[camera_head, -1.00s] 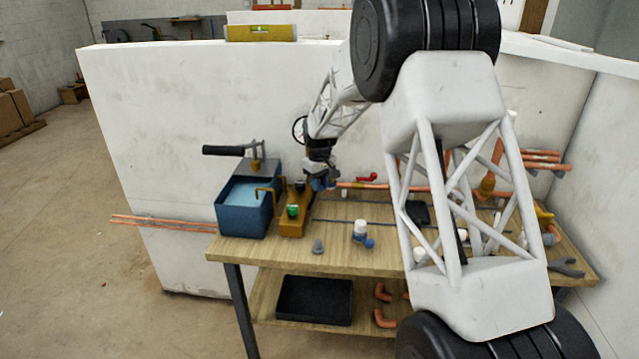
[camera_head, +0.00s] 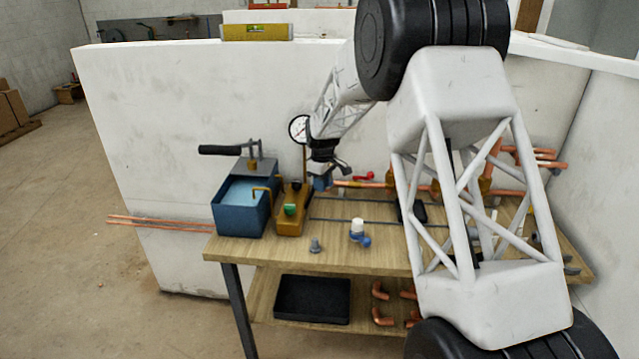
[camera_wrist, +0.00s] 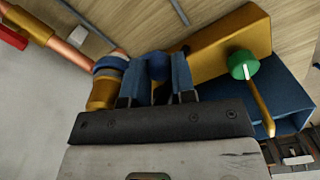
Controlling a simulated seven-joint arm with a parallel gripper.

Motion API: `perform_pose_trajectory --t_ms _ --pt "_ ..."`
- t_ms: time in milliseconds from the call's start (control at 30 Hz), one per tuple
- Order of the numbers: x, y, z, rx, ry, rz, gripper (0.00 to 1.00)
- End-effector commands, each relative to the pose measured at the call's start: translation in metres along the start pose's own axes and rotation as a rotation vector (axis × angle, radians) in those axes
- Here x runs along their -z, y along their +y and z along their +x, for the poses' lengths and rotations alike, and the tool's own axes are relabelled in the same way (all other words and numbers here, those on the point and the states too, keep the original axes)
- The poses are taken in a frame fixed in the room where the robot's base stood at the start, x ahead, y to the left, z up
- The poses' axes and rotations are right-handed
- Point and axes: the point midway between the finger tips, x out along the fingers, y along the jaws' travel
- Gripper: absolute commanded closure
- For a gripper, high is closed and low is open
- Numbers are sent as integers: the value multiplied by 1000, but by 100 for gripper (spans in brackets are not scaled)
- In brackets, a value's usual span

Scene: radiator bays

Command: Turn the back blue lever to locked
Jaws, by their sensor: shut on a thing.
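My gripper (camera_wrist: 157,82) is low over the bench's back edge, with its fingers on either side of a rounded blue lever end (camera_wrist: 157,66). It is shut on this blue lever. Most of the lever is hidden by the fingers, so its exact angle cannot be told. In the head view, my gripper (camera_head: 329,174) is just right of the brass block, with a bit of blue below it. A blue collar (camera_wrist: 110,66) on a brass fitting sits beside the left finger in the wrist view. The brass block (camera_head: 289,226) carries a green knob (camera_head: 290,209).
A blue water tank (camera_head: 238,221) with a black-handled pump stands left of the block. A round gauge (camera_head: 298,129) rises behind. Copper pipe (camera_wrist: 66,53) with a red handle (camera_wrist: 12,38) runs along the wall. A white-capped blue valve (camera_head: 358,232) stands on the bench.

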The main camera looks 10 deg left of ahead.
Motion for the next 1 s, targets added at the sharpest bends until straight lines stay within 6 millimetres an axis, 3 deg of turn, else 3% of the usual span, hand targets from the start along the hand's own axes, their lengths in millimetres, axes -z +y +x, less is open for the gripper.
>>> perform_pose_trajectory --t_ms 1000 --pt "-27 16 -1 -1 1 -508 100"
